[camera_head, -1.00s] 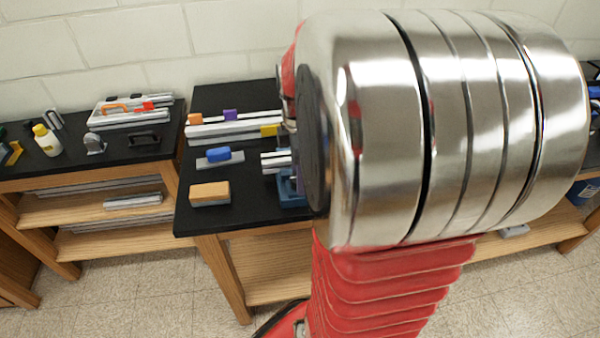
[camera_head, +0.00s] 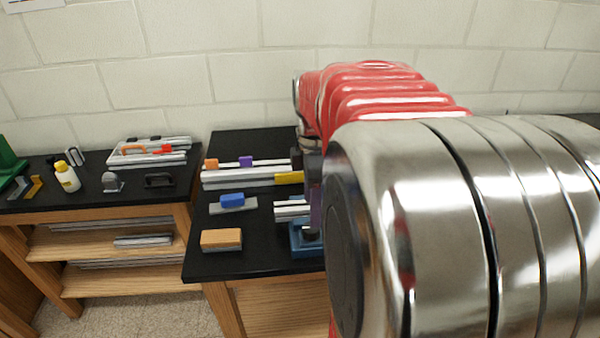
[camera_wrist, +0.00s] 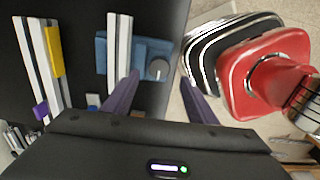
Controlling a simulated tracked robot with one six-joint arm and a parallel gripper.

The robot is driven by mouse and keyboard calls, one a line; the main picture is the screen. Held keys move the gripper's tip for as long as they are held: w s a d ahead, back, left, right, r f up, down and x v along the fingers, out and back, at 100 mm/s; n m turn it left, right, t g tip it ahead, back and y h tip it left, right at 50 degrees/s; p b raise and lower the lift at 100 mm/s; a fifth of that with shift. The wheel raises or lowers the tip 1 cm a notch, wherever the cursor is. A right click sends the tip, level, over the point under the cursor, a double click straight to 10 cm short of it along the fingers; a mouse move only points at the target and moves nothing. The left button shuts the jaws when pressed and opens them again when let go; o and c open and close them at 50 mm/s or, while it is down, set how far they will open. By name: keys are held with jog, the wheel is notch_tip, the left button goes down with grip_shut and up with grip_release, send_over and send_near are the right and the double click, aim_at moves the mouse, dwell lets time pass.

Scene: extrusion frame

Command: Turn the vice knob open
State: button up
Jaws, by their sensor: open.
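The blue vice (camera_wrist: 147,50) is on the black bench top in the wrist view, with silver extrusion bars (camera_wrist: 118,45) across it. Its round grey knob (camera_wrist: 157,69) faces the camera on the vice's right side. My gripper (camera_wrist: 161,78) is open, with one dark purple finger on either side of the knob in the picture. Whether the fingers are level with the knob or above it, I cannot tell. In the head view the vice (camera_head: 304,242) shows at the bench's front, partly hidden by my arm; the knob is not clear there.
An orange-topped block (camera_head: 221,240), a blue block (camera_head: 232,200) and long extrusions with a yellow piece (camera_head: 289,178) lie on the bench left of and behind the vice. A side bench (camera_head: 100,205) holds a yellow-capped bottle (camera_head: 67,177) and parts. The wall is behind.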

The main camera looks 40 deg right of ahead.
notch_tip(320, 180, up, 7)
jog(key=shift+f, duration=0.2)
jog(key=shift+s, duration=0.1)
dwell(0.5)
